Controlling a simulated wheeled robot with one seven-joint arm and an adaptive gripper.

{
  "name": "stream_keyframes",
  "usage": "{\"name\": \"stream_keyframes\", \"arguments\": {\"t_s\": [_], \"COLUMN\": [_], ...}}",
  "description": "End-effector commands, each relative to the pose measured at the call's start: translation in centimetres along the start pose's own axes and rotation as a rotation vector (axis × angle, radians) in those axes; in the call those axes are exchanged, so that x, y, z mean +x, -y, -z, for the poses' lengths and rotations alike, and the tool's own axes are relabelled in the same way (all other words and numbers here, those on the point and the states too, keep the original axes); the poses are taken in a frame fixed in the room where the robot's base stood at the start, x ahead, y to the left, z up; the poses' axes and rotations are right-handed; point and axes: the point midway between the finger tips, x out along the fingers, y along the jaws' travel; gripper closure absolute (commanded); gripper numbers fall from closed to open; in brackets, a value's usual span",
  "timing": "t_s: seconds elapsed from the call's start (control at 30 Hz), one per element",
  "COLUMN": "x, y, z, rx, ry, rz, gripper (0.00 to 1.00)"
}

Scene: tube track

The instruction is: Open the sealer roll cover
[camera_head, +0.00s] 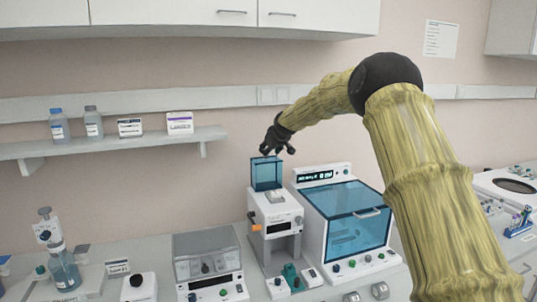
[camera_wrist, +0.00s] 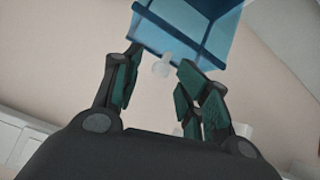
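The sealer (camera_head: 276,222) is a tall white bench device left of a larger blue-lidded machine. Its see-through blue roll cover (camera_head: 266,174) stands up at the top of the device, above the white body. My gripper (camera_head: 277,148) is just above the cover's top edge, at its right half. In the wrist view the blue cover (camera_wrist: 190,28) fills the top middle, just beyond the fingertips. Whether a finger touches the cover is unclear.
The larger machine with a blue lid (camera_head: 345,215) stands close on the right. A small clear-lidded device (camera_head: 207,255) is at the lower left. A wall shelf (camera_head: 110,145) holds bottles and boxes.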

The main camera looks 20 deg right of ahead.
Motion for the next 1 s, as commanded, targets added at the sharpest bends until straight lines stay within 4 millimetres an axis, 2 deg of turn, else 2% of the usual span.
{"name": "stream_keyframes", "arguments": {"t_s": [0.3, 0.53, 0.73, 1.0], "x": [-4.5, -7.0, -8.1, -8.2], "y": [0.1, 0.1, 0.1, 0.1], "z": [0.2, 0.1, 0.1, 0.1], "rx": [-0.001, 0.000, 0.000, 0.001], "ry": [-0.003, -0.002, -0.002, -0.002], "rz": [0.000, -0.001, -0.001, -0.001], "gripper": [0.58, 0.58, 0.58, 0.58]}}
